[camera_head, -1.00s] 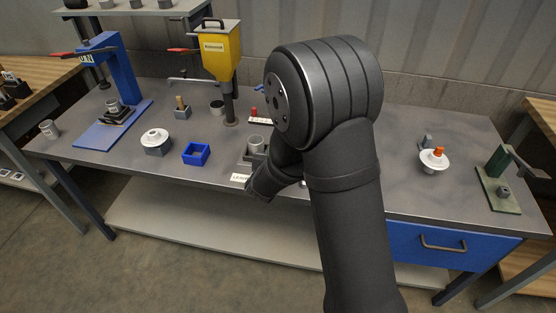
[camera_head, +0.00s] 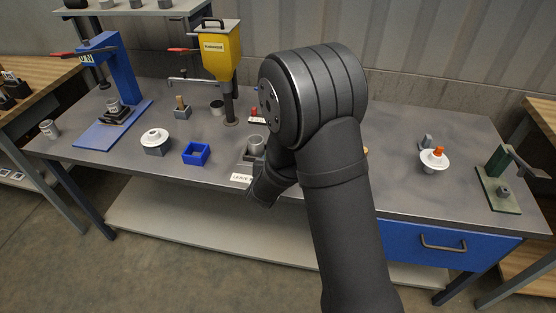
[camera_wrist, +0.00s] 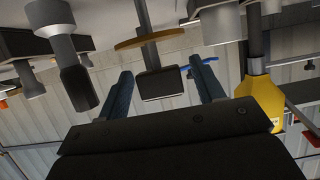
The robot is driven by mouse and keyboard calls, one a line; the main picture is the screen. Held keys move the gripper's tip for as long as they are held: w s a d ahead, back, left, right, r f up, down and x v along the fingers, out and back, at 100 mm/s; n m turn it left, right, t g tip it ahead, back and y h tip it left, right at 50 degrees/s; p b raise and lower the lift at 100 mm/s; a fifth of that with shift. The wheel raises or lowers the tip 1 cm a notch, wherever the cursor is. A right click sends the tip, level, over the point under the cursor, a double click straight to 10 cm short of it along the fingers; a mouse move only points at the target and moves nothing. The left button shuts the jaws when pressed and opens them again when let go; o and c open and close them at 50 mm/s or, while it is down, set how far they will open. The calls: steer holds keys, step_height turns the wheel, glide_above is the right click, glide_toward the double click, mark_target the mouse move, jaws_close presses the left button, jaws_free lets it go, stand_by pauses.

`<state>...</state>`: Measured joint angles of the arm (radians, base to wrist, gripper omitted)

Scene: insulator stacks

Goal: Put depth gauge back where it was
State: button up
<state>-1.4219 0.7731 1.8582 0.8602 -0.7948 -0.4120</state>
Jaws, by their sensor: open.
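My gripper (camera_wrist: 161,70) shows in the wrist view with its two blue-grey fingers apart. A dark rectangular block on a thin rod (camera_wrist: 160,83), with a tan disc (camera_wrist: 150,39) around the rod, appears between the fingers in the picture. I cannot tell whether this is the depth gauge, or whether a finger touches it. In the head view my arm hides the middle of the bench and the gripper itself is not clear. The depth gauge cannot be made out for certain there.
The bench (camera_head: 120,170) carries a blue open box (camera_head: 196,153), a white disc-shaped insulator on a block (camera_head: 154,138), a yellow hopper (camera_head: 219,52) and a blue press (camera_head: 122,75). At right are an orange-topped white insulator (camera_head: 434,160) and a green fixture (camera_head: 498,178).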

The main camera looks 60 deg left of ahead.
steer(key=shift+r, duration=0.2)
steer(key=v, duration=1.2)
steer(key=shift+f, duration=0.1)
steer(key=x, duration=1.2)
steer(key=shift+w+a, duration=0.15)
steer(key=shift+r, duration=1.2)
